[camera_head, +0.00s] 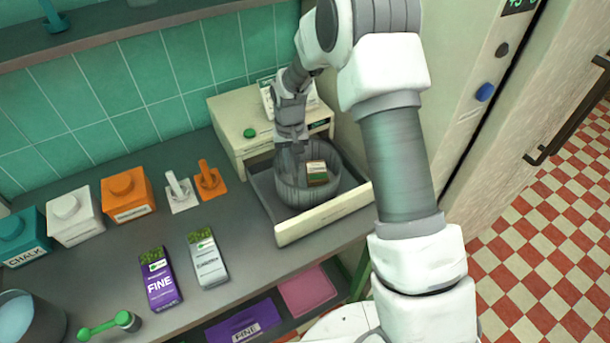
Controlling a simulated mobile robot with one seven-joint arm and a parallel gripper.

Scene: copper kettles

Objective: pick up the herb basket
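A round grey ribbed basket (306,191), which I take for the herb basket, stands upright in the pulled-out drawer (323,214) of a cream cabinet. A small packet (317,172) in brown, white and green lies inside it. My gripper (289,160) points down at the basket's back-left rim and overlaps it in the picture. The fingertips are dark and small, so I cannot tell whether they are closed on the rim or only beside it.
The cream cabinet (232,131) stands behind the basket, with a tall pale unit (465,70) to the right. Orange (128,196), white and teal canisters line the wall. A purple packet (159,280) and a grey packet (207,259) lie left of the drawer.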

